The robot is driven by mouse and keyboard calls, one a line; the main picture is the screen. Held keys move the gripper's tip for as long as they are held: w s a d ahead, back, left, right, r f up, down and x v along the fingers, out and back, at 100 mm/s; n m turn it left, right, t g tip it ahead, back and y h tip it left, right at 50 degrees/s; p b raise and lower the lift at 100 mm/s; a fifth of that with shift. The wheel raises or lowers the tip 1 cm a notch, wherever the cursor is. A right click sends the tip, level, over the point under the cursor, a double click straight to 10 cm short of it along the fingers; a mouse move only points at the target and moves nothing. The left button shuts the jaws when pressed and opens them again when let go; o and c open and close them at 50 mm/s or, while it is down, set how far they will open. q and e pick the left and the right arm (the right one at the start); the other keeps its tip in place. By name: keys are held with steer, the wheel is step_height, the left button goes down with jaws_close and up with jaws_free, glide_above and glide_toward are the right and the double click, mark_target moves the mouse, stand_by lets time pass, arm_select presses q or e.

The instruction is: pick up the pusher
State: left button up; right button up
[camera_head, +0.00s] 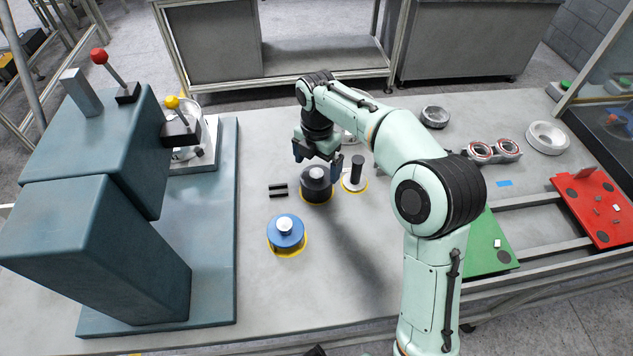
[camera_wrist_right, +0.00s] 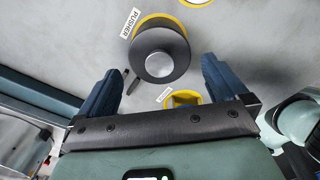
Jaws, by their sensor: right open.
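The pusher (camera_head: 318,190) is a dark round body with a silver knob on top, standing upright on a yellow-ringed spot on the table. In the right wrist view the pusher (camera_wrist_right: 178,42) lies ahead of the spread fingers, beside a label reading PUSHER. My right gripper (camera_head: 317,160) is open and empty, pointing down just behind and above the pusher. Its two blue-grey fingers show in the wrist view (camera_wrist_right: 162,67), apart. The exact gap between fingers and pusher is hard to judge. My left gripper is not in view.
A blue part with a silver knob (camera_head: 286,235) stands nearer the front. A black-handled post (camera_head: 357,170) stands close right of the pusher. Small dark bars (camera_head: 278,190) lie left. A large teal press (camera_head: 115,220) blocks the left side. Green (camera_head: 485,245) and red (camera_head: 592,205) pallets are right.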

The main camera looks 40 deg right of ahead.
mark_target(317, 173)
steer(key=shift+f, duration=1.5)
steer(key=c, duration=1.1)
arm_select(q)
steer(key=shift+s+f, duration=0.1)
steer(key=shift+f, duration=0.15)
arm_select(e)
steer(key=shift+c, duration=0.2)
steer(key=shift+r, duration=0.1)
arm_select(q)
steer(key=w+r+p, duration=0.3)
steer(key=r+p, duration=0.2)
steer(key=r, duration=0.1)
arm_select(e)
step_height(317, 173, up, 20)
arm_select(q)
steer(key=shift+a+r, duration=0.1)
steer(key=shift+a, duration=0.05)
arm_select(e)
steer(key=shift+s+a, duration=0.1)
steer(key=shift+a, duration=0.05)
